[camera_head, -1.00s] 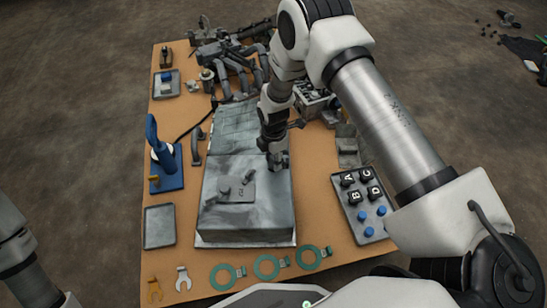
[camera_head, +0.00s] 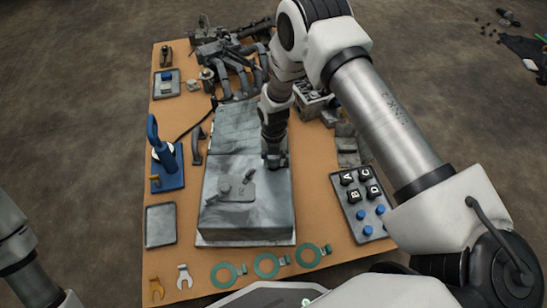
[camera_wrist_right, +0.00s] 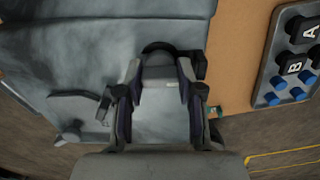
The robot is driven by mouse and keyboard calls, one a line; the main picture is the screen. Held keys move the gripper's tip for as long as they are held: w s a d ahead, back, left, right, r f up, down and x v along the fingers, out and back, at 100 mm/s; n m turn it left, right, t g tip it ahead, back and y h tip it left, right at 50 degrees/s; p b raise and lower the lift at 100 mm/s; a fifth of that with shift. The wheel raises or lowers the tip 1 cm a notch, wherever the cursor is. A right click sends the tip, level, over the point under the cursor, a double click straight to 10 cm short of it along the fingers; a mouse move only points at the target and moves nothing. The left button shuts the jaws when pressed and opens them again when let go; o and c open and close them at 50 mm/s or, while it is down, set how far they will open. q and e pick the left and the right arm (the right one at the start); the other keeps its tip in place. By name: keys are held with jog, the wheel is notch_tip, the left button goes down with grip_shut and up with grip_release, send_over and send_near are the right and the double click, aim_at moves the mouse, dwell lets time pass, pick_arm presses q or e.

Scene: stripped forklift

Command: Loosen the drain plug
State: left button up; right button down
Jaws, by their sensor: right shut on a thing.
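A large grey metal block (camera_head: 245,222) lies in the middle of the table. On its top is a lighter plate (camera_head: 238,193) with small raised parts; I cannot tell for sure which is the drain plug. The plate also shows at the left in the wrist view (camera_wrist_right: 88,103). My right gripper (camera_head: 274,163) is over the block's upper right part, to the right of the plate and apart from it. In the wrist view it is shut on a dark rounded piece (camera_wrist_right: 160,52), mostly hidden between the fingers. My left gripper is out of view; only its arm shows.
A tray (camera_head: 344,207) with lettered black sockets and blue pieces is at the right. A blue stand (camera_head: 166,168) and an empty tray (camera_head: 160,226) are at the left. Engine parts crowd the back.

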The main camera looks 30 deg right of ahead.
aim_at(274, 158)
jog(key=c, duration=0.9)
grip_release()
notch_tip(274, 158, up, 5)
jog(key=p, duration=0.4)
jog(key=shift+f, duration=0.2)
jog(key=o, duration=0.6)
jog(key=shift+f, duration=0.1)
notch_tip(274, 158, up, 12)
jog(key=shift+r, duration=0.1)
